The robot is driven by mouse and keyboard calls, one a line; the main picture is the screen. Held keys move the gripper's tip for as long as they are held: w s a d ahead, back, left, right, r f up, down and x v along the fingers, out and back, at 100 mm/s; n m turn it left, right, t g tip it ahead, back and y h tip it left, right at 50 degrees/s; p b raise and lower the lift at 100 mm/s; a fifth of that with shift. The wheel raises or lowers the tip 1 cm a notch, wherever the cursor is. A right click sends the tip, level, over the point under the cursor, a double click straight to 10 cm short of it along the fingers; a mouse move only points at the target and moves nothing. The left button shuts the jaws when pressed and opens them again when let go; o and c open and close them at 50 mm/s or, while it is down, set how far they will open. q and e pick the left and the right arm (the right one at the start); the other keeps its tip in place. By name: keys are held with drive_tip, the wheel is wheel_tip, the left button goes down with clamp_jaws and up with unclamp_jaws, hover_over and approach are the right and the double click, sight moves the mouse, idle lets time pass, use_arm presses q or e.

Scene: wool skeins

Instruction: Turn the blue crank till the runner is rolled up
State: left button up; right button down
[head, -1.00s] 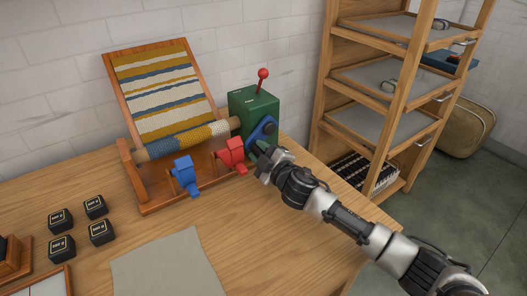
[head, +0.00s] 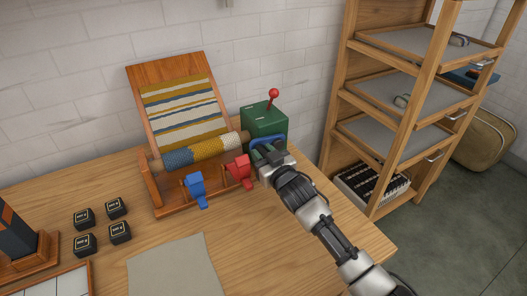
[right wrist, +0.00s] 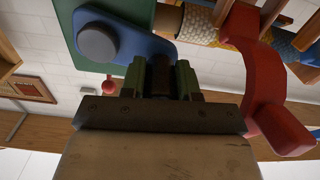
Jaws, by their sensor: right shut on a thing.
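The blue crank (head: 268,142) sits on the front of the green box (head: 265,120) at the right end of the wooden frame. My right gripper (head: 270,160) is shut on the crank's dark grip (right wrist: 161,72), seen between its green fingers in the right wrist view. The crank's blue arm (right wrist: 140,45) and round grey hub are up and left there. The striped runner (head: 185,108) lies on the tilted board (head: 165,76), whose top part is bare. Its lower part is wound on the roller (head: 200,152) in blue and yellow. My left gripper is not in view.
A red-knobbed lever (head: 273,94) tops the green box. A blue piece (head: 195,188) and a red piece (head: 240,170) stand at the frame's front, the red close to my gripper. Several black weights (head: 85,244) and a grey cloth (head: 175,268) lie left. A shelf (head: 400,110) stands right.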

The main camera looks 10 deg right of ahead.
drive_tip(key=shift+d+r+m+p, duration=0.2)
drive_tip(key=shift+r+m+p, duration=0.5)
drive_tip(key=shift+m, duration=0.3)
drive_tip(key=m+p, duration=0.1)
drive_tip(key=r+m, duration=0.1)
drive_tip(key=shift+w+d+r+m+p, duration=0.1)
drive_tip(key=shift+w+d+m+p, duration=0.05)
drive_tip(key=shift+d+m+p, duration=0.2)
drive_tip(key=m, duration=0.1)
drive_tip(key=r+m+p, duration=0.1)
drive_tip(key=d+m, duration=0.1)
drive_tip(key=shift+w+d+r+m, duration=0.1)
drive_tip(key=shift+w+r+m, duration=0.05)
drive_tip(key=shift+w+m, duration=0.2)
drive_tip(key=shift+w+d+r+m, duration=0.15)
drive_tip(key=shift+d+m, duration=0.25)
drive_tip(key=shift+m, duration=0.4)
drive_tip(key=m, duration=0.1)
drive_tip(key=d+m, duration=0.1)
drive_tip(key=shift+w+d+r+m, duration=0.2)
drive_tip(key=shift+r+m, duration=0.1)
drive_tip(key=shift+m, duration=0.1)
drive_tip(key=d+m, duration=0.1)
drive_tip(key=m, duration=0.1)
drive_tip(key=w+d+m, duration=0.1)
drive_tip(key=m, duration=0.1)
drive_tip(key=shift+w+d+f+m+b, duration=0.15)
drive_tip(key=shift+d+m+b, duration=0.35)
drive_tip(key=shift+m, duration=0.7)
